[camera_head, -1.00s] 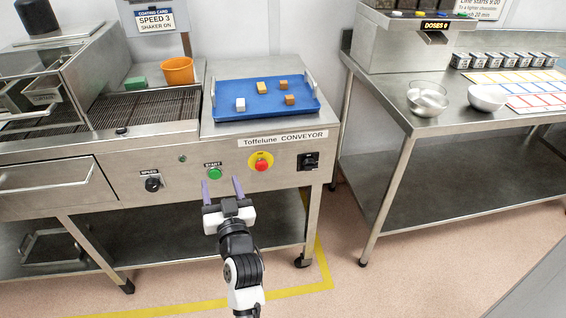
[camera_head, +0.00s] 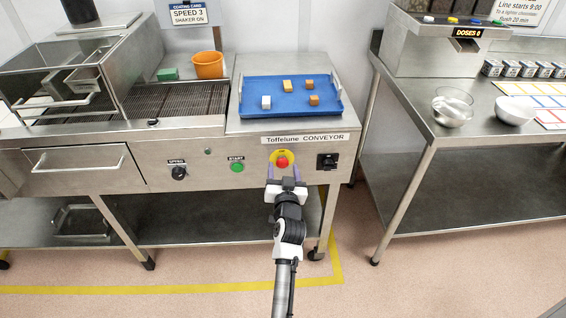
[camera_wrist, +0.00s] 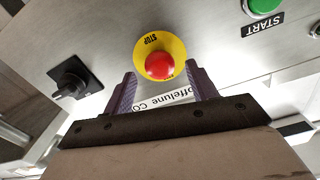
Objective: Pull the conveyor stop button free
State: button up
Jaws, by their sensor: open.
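The red conveyor stop button (camera_head: 282,162) sits on a round yellow plate on the conveyor's front panel, below the name label. In the wrist view the red stop button (camera_wrist: 160,66) appears between the tips of my two purple fingers, with the word STOP on its yellow plate (camera_wrist: 178,49). My gripper (camera_head: 284,172) is open and empty, right in front of the button from below. The fingers stand to either side of the button; I cannot tell whether they touch it.
A green START button (camera_head: 237,167) is left of the stop button, and a black rotary switch (camera_head: 327,161) is right of it. A speed knob (camera_head: 179,173) sits further left. A blue tray (camera_head: 290,109) with several small blocks lies on top.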

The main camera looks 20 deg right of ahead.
jog(key=shift+x, duration=1.1)
